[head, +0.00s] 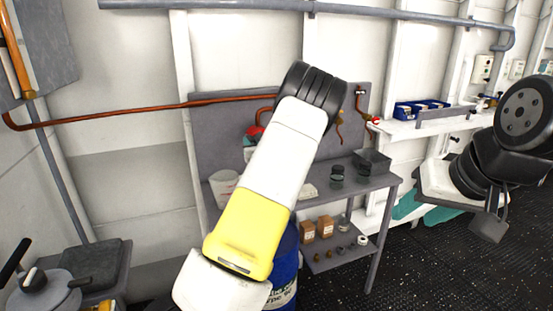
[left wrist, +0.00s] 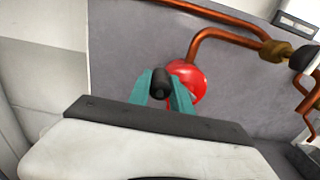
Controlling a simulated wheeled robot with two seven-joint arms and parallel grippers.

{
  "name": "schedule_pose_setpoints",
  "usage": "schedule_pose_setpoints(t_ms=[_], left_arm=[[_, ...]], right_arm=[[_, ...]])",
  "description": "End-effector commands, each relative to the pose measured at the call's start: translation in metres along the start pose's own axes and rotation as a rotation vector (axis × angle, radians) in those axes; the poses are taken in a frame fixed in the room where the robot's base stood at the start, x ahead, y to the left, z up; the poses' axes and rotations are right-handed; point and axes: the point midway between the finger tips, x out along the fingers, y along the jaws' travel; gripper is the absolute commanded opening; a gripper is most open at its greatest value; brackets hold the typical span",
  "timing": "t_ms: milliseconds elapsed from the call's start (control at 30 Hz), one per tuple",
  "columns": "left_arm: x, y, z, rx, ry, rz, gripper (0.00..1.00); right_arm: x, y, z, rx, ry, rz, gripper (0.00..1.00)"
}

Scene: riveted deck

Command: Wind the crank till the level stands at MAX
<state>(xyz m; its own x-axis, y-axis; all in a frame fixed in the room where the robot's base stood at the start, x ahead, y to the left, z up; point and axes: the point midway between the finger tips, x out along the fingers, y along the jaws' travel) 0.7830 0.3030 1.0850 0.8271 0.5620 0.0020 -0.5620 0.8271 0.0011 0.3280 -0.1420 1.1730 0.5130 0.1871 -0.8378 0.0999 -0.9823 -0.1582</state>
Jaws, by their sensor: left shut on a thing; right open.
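The crank shows in the left wrist view as a red round hub (left wrist: 190,78) with a black knob (left wrist: 161,84) in front of it. The teal fingers of my left gripper (left wrist: 162,90) are shut on the black knob. In the head view a bit of the red crank (head: 254,132) shows beside my left arm, with a small teal part of my left gripper (head: 249,141) below it. My arm hides the rest. I cannot make out a level or a MAX mark. My right gripper (head: 419,209) is open and empty at the right, its teal fingers apart.
A grey panel (head: 228,128) with copper pipes stands behind a grey bench (head: 345,185). The bench holds a white bucket (head: 223,184), jars and a dark bin (head: 372,162). A blue drum (head: 286,262) stands in front. Dark floor is free at the right.

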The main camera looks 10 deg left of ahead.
Motion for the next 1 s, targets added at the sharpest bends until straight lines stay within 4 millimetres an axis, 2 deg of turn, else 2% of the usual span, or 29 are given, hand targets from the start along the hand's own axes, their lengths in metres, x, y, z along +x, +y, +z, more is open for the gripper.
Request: schedule_pose_setpoints(t_ms=[100,300,467,733,1000], left_arm=[[-0.001,-0.015,0.013,-0.006,-0.001,-0.008,0.0],[-0.001,-0.027,0.025,-0.003,0.003,-0.008,0.0],[-0.002,-0.032,0.026,-0.002,0.003,-0.008,0.0],[-0.002,-0.064,0.031,-0.001,0.006,-0.008,0.0],[-0.003,-0.077,0.029,0.001,0.008,-0.007,0.0]], right_arm=[[0.0,0.0,0.0,0.0,0.0,0.0,0.45],[0.0,0.0,0.0,0.0,0.0,0.0,0.45],[0.0,0.0,0.0,0.0,0.0,0.0,0.45],[0.0,0.0,0.0,0.0,0.0,0.0,0.45],[0.0,0.0,0.0,0.0,0.0,0.0,0.45]])
